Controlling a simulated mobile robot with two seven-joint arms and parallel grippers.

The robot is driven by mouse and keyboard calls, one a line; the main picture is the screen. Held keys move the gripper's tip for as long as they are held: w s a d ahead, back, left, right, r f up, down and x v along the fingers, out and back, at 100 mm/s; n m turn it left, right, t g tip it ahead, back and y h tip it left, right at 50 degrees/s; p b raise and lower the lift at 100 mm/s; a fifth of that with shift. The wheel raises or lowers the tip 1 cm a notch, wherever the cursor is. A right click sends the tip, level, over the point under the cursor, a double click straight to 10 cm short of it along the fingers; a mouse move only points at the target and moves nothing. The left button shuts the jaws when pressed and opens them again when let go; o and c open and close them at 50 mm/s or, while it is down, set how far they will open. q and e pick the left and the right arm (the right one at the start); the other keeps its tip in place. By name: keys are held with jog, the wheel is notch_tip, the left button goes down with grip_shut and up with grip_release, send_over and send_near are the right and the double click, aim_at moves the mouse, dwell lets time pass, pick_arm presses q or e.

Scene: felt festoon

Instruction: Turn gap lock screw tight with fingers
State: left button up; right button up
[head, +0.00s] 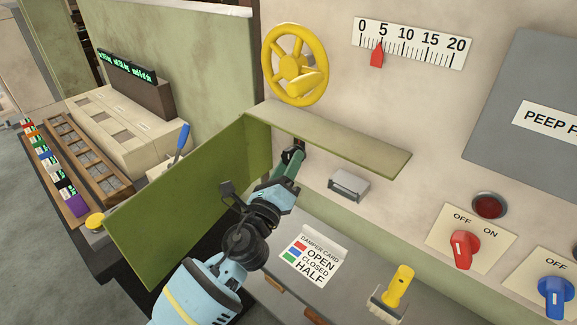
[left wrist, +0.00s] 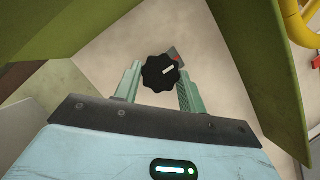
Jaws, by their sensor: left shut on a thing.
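The gap lock screw shows in the left wrist view as a black lobed knob (left wrist: 158,76) with a white mark tilted up to the right. My left gripper (head: 291,160) reaches in under the green shelf, close to the pale wall. In the left wrist view its two green fingers stand on either side of the knob, and it is shut on it. In the head view the fingers largely hide the knob. My right gripper is in neither view.
A green panel (head: 185,205) stands left of my arm, and a green shelf (head: 335,138) juts out above the gripper. A yellow handwheel (head: 292,65) and a scale (head: 412,43) with a red pointer near 5 are above. A grey metal block (head: 349,185) is to the right.

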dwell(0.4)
pick_arm(q)
jog(key=o, duration=1)
jog(key=shift+c, duration=0.2)
jog(key=v, duration=0.8)
jog(key=shift+w, duration=0.1)
